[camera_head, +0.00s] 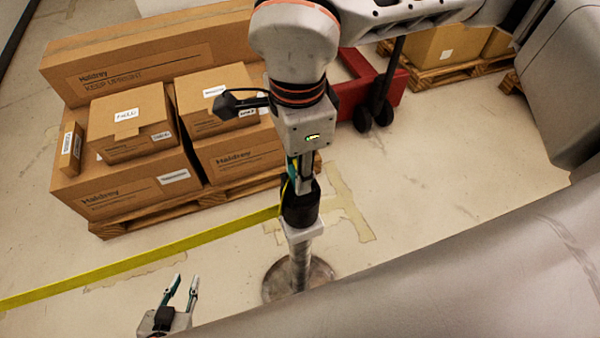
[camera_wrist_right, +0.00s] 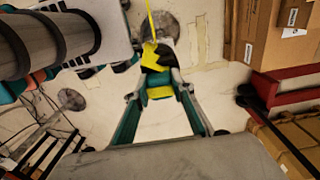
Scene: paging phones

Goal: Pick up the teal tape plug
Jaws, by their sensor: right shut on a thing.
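A stanchion post (camera_head: 300,268) with a black head (camera_head: 300,208) stands on a round metal base in the head view. A yellow tape (camera_head: 150,256) runs left from near its head. My right gripper (camera_wrist_right: 159,93) comes down from above at the head. In the right wrist view its fingers are closed on the teal tape plug (camera_wrist_right: 159,92), which shows teal with yellow between the tips. In the head view the plug is mostly hidden; I cannot tell whether it still sits in the head. My left gripper (camera_head: 182,286) is open and empty at the lower left.
Cardboard boxes (camera_head: 125,185) are stacked on a wooden pallet left of the post. A red pallet jack (camera_head: 365,85) stands behind my right arm. More boxes (camera_head: 450,42) on a pallet are at the back right. The floor right of the post is clear.

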